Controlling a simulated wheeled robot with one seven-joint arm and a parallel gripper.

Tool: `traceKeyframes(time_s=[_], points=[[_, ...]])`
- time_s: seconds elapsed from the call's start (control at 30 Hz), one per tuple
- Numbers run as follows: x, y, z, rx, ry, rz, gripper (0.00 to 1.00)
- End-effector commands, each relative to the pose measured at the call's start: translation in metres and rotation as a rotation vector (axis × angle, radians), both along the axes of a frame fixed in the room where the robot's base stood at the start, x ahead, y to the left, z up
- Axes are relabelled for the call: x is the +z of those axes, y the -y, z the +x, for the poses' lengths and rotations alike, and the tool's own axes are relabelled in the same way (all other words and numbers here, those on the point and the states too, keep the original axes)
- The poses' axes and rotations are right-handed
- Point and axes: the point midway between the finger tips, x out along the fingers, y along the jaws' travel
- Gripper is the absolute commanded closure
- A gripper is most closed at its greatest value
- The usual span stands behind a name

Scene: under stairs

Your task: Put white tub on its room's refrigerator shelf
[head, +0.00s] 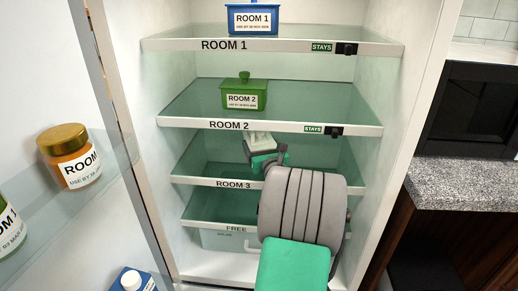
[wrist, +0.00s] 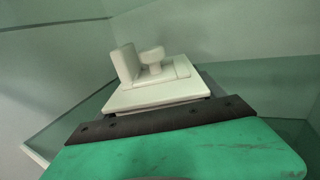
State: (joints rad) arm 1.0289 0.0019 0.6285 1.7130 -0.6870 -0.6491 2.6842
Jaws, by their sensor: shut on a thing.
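The white tub (wrist: 152,90) has a flat lid with a knob and a small upright tab beside it. It shows just beyond my gripper (wrist: 160,118) in the wrist view. In the head view my gripper (head: 266,158) reaches into the refrigerator, between the ROOM 2 shelf (head: 270,124) and the ROOM 3 shelf (head: 200,181). It is shut on the white tub, whose pale part (head: 257,139) shows at the gripper's tip. My arm hides part of the ROOM 3 shelf. The tub's label and underside are hidden, so I cannot tell whether it touches the shelf.
A blue tub (head: 252,18) stands on the ROOM 1 shelf (head: 280,45), and a green tub (head: 243,92) on the ROOM 2 shelf. The FREE shelf (head: 205,226) looks bare where visible. The open door at left holds an orange jar (head: 72,160). A counter (head: 465,183) is at right.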

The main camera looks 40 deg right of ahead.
Motion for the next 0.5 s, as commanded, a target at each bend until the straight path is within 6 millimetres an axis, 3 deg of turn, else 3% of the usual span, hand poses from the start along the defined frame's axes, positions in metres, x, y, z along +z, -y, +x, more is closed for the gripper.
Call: traceKeyframes(time_s=[0.43, 0.47, 0.5], points=[[-0.0047, 0.0022, -0.0015, -0.004, 0.003, -0.001, 0.95], [-0.0057, 0.0021, -0.0018, -0.004, 0.0, 0.0, 0.2], [-0.0056, 0.0022, -0.0018, -0.004, 0.0, 0.0, 0.17]])
